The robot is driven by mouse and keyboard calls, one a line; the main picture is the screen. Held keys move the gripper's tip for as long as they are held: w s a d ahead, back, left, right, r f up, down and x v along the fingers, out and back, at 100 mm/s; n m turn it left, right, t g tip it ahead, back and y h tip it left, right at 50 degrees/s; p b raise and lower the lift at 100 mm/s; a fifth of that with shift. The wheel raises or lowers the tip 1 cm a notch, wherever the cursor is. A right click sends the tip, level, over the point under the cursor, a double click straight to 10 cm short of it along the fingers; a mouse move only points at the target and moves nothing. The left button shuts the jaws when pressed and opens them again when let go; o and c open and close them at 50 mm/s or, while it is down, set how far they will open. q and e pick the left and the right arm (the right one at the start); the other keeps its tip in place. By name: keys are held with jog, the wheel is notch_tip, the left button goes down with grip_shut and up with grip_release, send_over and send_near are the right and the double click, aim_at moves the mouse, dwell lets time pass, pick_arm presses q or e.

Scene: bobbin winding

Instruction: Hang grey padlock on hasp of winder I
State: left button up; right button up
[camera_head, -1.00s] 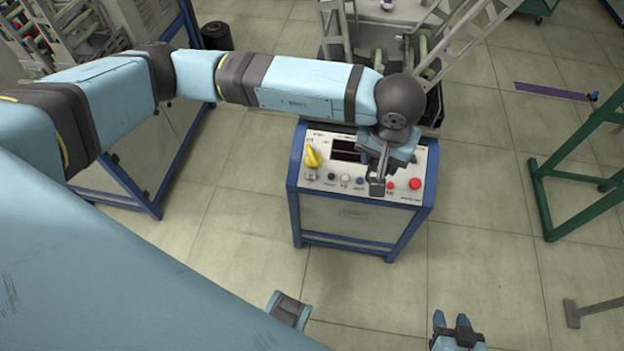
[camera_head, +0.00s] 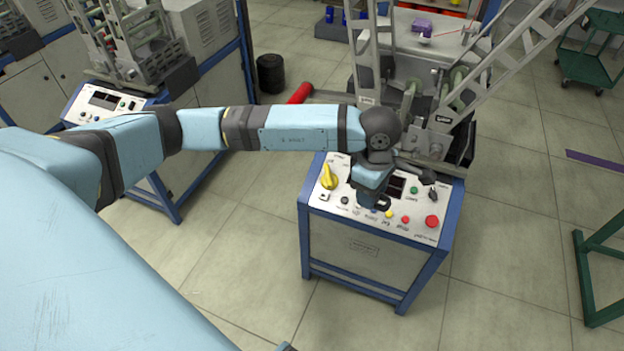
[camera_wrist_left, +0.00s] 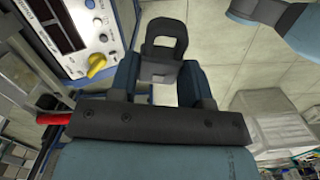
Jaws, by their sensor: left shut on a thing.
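My left gripper (camera_head: 374,200) is above the control panel (camera_head: 335,205) of the winder at the centre. In the left wrist view the left gripper (camera_wrist_left: 160,90) is shut on the grey padlock (camera_wrist_left: 159,71), whose dark loop stands out beyond the fingertips. In the head view the padlock is small and mostly hidden by the gripper. The panel has a yellow rotary switch (camera_head: 329,177), which also shows in the left wrist view (camera_wrist_left: 97,65). I cannot make out the hasp or a winder label. My right gripper is out of view.
The winder's metal frame (camera_head: 367,60) rises behind the panel. Another winder's panel (camera_head: 103,103) stands at the left. A green stand (camera_head: 590,275) is at the right. The floor in front is clear.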

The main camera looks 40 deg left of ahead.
pick_arm(q)
jog(key=w+a+f+n+t+y+b, duration=0.1)
jog(key=a+f+n+t+b, duration=0.1)
jog(key=a+f+n+b, duration=0.55)
jog(key=w+a+f+n+t+y+b, duration=0.15)
jog(key=a+f+n, duration=0.35)
jog(key=a+n, duration=0.65)
notch_tip(320, 180, down, 6)
jog(key=w+d+n+b, duration=0.1)
jog(key=w+b, duration=0.1)
jog(key=b, duration=0.2)
jog(key=shift+w+n+h, duration=0.15)
jog(key=shift+n+h, duration=0.25)
jog(key=shift+h, duration=0.05)
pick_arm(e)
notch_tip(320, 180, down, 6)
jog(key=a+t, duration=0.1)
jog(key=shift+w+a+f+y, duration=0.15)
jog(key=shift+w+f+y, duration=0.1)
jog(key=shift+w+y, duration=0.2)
